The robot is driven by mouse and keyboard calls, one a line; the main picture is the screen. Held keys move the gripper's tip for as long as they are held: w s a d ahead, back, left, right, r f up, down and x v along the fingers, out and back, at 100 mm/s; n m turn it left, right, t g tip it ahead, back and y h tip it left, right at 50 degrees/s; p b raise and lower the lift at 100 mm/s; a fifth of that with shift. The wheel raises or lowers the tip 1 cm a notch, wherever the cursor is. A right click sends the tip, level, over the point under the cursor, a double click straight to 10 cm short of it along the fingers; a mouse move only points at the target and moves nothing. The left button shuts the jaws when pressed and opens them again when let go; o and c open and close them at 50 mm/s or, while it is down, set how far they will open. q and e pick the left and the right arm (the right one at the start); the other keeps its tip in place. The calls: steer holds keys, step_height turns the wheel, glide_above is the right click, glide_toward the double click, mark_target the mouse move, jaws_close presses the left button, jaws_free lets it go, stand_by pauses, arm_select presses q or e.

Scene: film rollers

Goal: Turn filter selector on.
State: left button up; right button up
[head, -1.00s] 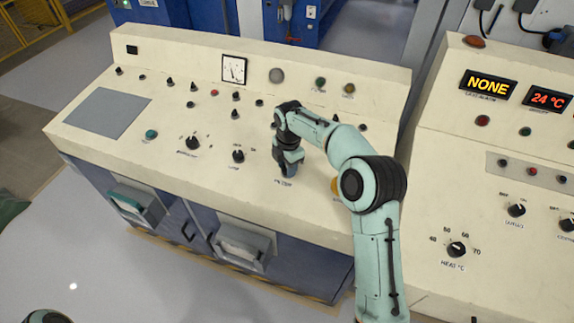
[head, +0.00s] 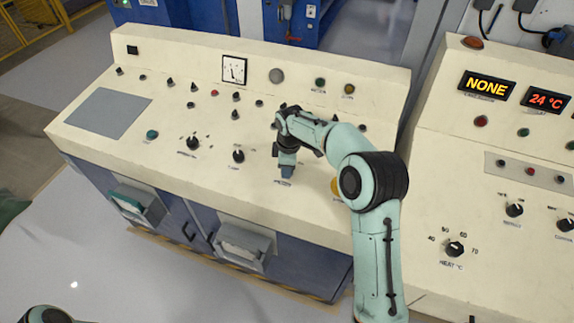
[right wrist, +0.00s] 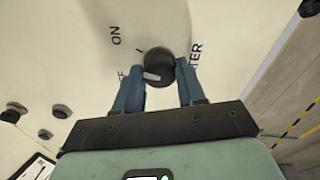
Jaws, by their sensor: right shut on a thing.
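The filter selector (right wrist: 158,68) is a round black knob with a pale pointer mark, on the cream sloped panel. In the right wrist view the word ON is printed to its upper left, and part of a label ending in "TER" is beside it on the right. My right gripper (right wrist: 162,80) is shut on the knob, with one blue finger on each side of it. In the head view my right gripper (head: 286,172) reaches down to the panel and hides the knob. The left gripper is not in view; only a bit of my left arm shows at the bottom left corner.
Other black knobs (head: 238,156) and (head: 192,143) sit to the left on the same cream panel (head: 330,215). A yellow button (head: 336,186) is close to my right forearm. A second console with a NONE display (head: 487,87) stands on the right.

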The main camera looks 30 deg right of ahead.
steer(key=shift+m, duration=2)
steer(key=o, duration=1.1)
steer(key=shift+c, duration=0.2)
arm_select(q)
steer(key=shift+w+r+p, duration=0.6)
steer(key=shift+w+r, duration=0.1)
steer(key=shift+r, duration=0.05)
arm_select(e)
step_height(320, 180, up, 13)
steer(key=s, duration=0.1)
steer(key=shift+s+a, duration=0.25)
steer(key=shift+s, duration=0.1)
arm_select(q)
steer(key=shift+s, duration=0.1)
